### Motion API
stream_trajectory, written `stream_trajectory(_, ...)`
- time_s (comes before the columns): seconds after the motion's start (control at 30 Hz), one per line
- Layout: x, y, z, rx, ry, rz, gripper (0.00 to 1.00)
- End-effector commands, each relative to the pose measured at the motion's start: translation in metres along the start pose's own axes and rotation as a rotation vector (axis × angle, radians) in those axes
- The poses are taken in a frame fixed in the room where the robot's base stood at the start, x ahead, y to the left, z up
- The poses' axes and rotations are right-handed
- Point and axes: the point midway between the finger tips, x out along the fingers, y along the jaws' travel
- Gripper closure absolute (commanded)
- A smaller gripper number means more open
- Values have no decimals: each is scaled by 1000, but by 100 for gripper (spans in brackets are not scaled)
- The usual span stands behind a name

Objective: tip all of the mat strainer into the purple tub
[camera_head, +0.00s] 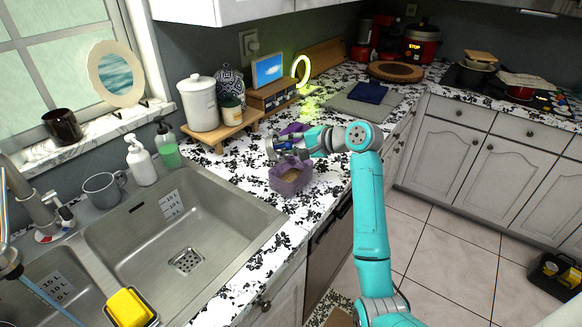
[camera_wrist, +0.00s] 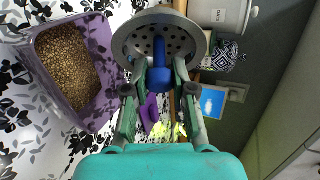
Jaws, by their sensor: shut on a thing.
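The purple tub (camera_head: 290,188) stands on the patterned counter right of the sink. In the wrist view the tub (camera_wrist: 42,62) is at the left, with brown grains inside. My gripper (camera_wrist: 160,78) is shut on the blue handle of the grey strainer (camera_wrist: 122,38). The strainer is a round metal bowl with holes and shows no grains on the face I see. In the head view my gripper (camera_head: 286,148) holds the strainer (camera_head: 270,149) above the tub's far left side, apart from it. The strainer looks tilted on its side. Its far side is hidden.
The sink (camera_head: 150,245) lies left of the tub. A wooden riser (camera_head: 222,132) with a white canister (camera_head: 199,103) stands behind. Another purple item (camera_head: 293,129) lies behind my gripper. A grey board with a blue cloth (camera_head: 368,92) is further back.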

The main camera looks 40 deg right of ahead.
Motion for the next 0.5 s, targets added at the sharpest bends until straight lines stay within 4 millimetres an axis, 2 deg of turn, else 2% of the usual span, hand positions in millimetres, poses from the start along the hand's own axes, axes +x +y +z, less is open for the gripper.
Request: stream_trajectory(0.5,7,-8,5,-80,54,186,100)
